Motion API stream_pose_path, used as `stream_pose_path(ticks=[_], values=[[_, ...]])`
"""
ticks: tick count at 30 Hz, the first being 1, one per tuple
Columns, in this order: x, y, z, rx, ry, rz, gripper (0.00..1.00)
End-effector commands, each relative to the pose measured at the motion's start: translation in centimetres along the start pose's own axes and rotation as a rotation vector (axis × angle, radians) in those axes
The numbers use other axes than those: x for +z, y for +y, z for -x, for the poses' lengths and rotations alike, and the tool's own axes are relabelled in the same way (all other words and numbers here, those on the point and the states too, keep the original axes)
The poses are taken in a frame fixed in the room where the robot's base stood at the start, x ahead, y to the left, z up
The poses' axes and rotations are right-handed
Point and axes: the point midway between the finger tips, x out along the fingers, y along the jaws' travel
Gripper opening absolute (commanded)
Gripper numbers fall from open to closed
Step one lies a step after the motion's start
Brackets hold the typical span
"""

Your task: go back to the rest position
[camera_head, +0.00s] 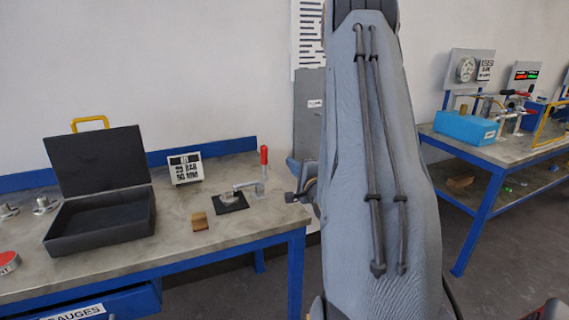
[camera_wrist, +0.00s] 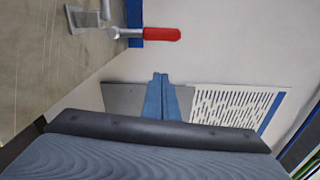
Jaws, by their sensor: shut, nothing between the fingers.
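My gripper (camera_wrist: 160,76) shows in the wrist view as two blue-grey fingers closed together, with nothing between them. They point toward a grey panel (camera_wrist: 122,97) and the pale wall. In the head view my raised arm fills the middle and hides most of the gripper. A small dark part of my arm juts out at its left side, near the right end of the left bench (camera_head: 282,222). The toggle clamp with a red handle (camera_head: 264,156) stands on that bench. Its handle (camera_wrist: 150,34) also shows at the top of the wrist view, apart from the fingers.
The left bench holds an open black case (camera_head: 100,215), a sign (camera_head: 185,169), a dark pad (camera_head: 231,203) and a small brown block (camera_head: 199,221). A second bench (camera_head: 490,151) with a blue box (camera_head: 466,128) stands at right. A slotted panel (camera_head: 309,35) hangs behind my arm.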

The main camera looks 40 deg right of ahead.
Motion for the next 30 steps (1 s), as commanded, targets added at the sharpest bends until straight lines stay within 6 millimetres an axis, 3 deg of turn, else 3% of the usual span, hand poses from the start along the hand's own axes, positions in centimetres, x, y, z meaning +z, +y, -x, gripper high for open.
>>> stream_pose_path(ticks=[3, 9, 20, 26, 30], values=[[-0.1, 0.1, 2.1, 0.0, 0.003, -0.001, 0.0], [0.0, 0.0, 3.9, -0.001, 0.0, 0.0, 0.0], [0.8, 0.2, 4.0, 0.023, -0.006, 0.029, 0.0], [5.4, 2.3, 3.0, 0.224, -0.042, 0.293, 0.0], [9.9, 4.5, 4.0, 0.432, -0.124, 0.566, 0.0]])
